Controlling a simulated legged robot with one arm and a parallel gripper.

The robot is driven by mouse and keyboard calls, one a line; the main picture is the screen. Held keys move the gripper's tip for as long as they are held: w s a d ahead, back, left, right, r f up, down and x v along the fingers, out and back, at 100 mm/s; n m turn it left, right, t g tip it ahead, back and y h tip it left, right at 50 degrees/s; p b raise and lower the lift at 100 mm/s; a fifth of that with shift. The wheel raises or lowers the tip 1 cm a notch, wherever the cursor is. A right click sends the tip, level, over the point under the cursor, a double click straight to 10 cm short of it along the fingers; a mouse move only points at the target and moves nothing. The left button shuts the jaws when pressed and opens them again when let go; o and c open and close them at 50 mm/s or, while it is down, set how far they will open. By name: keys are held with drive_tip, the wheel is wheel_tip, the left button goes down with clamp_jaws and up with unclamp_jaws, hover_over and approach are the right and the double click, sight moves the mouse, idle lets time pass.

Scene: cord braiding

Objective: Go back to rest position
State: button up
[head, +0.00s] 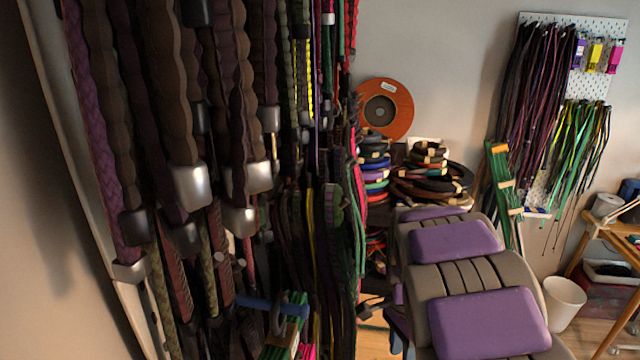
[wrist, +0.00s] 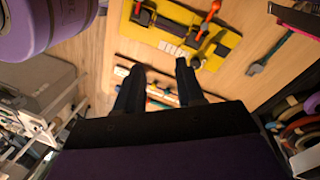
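My gripper (wrist: 158,68) shows in the wrist view with its two dark fingers spread apart and nothing held between them. The fingers point over a wooden tabletop (wrist: 112,45). Beyond the fingertips lies a yellow board (wrist: 215,55) with black and orange-handled tools on it. A short row of small items lies between and just past the fingers, partly hidden by them. I cannot make out the gripper in the head view. Purple and taupe parts of my own body fill the lower right of the head view.
Thick braided cords (head: 170,80) with metal ends hang close at the left. Coiled cords (head: 430,185) and an orange spool (head: 385,110) stand behind. Cord bundles hang on a pegboard (head: 590,85). A white bin (head: 564,302) stands on the floor. A teal tool (wrist: 270,53) lies on the table.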

drive_tip(key=s+a+r+n, duration=0.1)
drive_tip(key=s+n, duration=0.6)
drive_tip(key=s, duration=0.7)
drive_tip(key=s+a+r+n, duration=0.1)
drive_tip(key=s+r+n, duration=0.2)
drive_tip(key=s+n, duration=0.4)
drive_tip(key=s, duration=0.7)
drive_tip(key=shift+a+r, duration=0.3)
drive_tip(key=shift+a, duration=0.1)
drive_tip(key=shift+s, duration=0.1)
